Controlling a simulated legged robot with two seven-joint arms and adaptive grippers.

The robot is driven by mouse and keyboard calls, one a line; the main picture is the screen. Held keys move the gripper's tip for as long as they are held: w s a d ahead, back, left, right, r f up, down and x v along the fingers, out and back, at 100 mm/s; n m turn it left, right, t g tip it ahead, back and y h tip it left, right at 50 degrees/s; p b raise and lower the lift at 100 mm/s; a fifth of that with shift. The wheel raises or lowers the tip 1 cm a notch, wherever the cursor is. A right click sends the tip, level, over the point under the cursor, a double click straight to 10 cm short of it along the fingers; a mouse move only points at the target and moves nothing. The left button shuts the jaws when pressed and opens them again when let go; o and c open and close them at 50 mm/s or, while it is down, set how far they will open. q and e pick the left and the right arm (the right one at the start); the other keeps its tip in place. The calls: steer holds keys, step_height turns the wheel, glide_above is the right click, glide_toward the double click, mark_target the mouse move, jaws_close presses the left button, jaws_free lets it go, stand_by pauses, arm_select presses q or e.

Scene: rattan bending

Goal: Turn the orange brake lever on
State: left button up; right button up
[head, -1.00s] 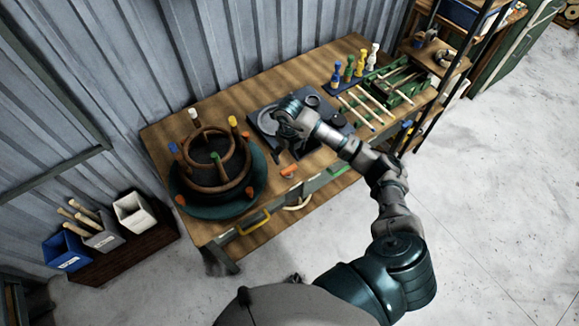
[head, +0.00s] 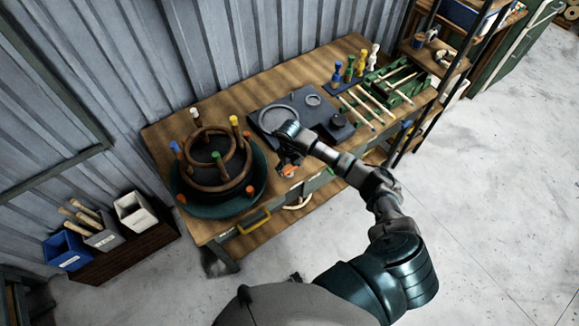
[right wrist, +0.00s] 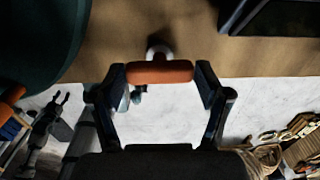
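The orange brake lever (head: 289,171) sits near the front edge of the wooden workbench (head: 262,222), right of the round bending jig. In the right wrist view the lever's orange handle (right wrist: 160,72) lies crosswise on a pale round mount (right wrist: 158,48). My right gripper (head: 287,165) is over the lever and partly covers it in the head view. In the right wrist view the right gripper (right wrist: 161,75) is open, with one finger at each end of the handle. I cannot tell whether either finger touches it. My left gripper is in neither view.
The bending jig (head: 245,193) with rattan rings and coloured pegs stands close left of the lever. A dark plate (head: 268,116) lies behind it. A green rack (head: 405,90) with sticks is at the right, and bins (head: 135,212) stand on the left.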

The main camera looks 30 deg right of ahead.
steer(key=c, duration=0.4)
steer(key=shift+c, duration=0.2)
steer(key=shift+m, duration=0.3)
steer(key=m+p, duration=0.1)
steer(key=m, duration=0.2)
steer(key=shift+r+m, duration=0.1)
steer(key=shift+m, duration=0.2)
steer(key=m+p, duration=0.1)
steer(key=m, duration=0.2)
steer(key=shift+m+p, duration=0.3)
steer(key=shift+p, duration=0.1)
steer(key=m+p, duration=0.2)
steer(key=m, duration=0.3)
steer(key=shift+m, duration=0.3)
steer(key=shift+m+p, duration=1.25)
steer(key=shift+m, duration=0.95)
